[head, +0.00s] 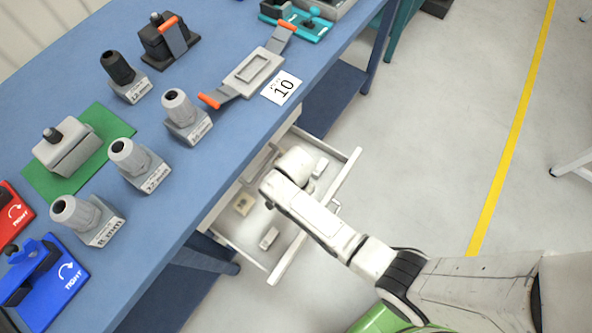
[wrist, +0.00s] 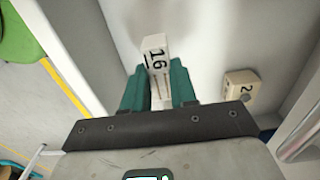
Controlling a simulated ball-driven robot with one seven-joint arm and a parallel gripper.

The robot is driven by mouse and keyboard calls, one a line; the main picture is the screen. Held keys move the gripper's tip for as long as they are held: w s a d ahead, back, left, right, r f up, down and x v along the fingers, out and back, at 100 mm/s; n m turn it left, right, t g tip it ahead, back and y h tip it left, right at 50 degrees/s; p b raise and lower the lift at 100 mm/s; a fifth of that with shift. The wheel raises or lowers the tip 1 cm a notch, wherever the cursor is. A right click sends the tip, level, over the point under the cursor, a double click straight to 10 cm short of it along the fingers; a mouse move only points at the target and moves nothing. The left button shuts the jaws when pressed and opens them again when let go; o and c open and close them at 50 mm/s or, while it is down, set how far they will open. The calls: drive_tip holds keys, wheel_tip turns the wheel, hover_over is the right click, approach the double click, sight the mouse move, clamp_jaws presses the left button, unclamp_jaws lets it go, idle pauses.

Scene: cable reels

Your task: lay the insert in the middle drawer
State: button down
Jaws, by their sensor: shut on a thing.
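A pale insert (wrist: 156,62) marked 16 stands upright between the green fingers of my gripper (wrist: 159,88) in the wrist view. My gripper is shut on it, inside or just above an open drawer; I cannot tell if the insert touches the drawer floor. The open white drawer (head: 314,208) sticks out from under the blue bench in the head view. My own arm hides the gripper and the held insert there. The frames do not show which drawer in the stack this is.
A beige insert (wrist: 240,85) marked 2 lies in the drawer, right of my gripper. The head view shows several small blocks in the drawer, one near its front corner (head: 269,238). The blue bench (head: 185,205) above carries grey holders and a grey tool with orange handles (head: 252,72).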

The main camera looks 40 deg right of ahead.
drive_tip(key=shift+f, duration=0.1)
idle(0.3)
drive_tip(key=shift+f+b, duration=0.85)
drive_tip(key=shift+f, duration=0.25)
drive_tip(key=shift+f, duration=0.15)
drive_tip(key=shift+f+b, duration=0.8)
drive_tip(key=shift+f, duration=0.2)
drive_tip(key=c, duration=0.8)
unclamp_jaws()
wheel_tip(320, 180, up, 11)
drive_tip(key=shift+f+p, duration=0.1)
drive_tip(key=shift+p, duration=0.75)
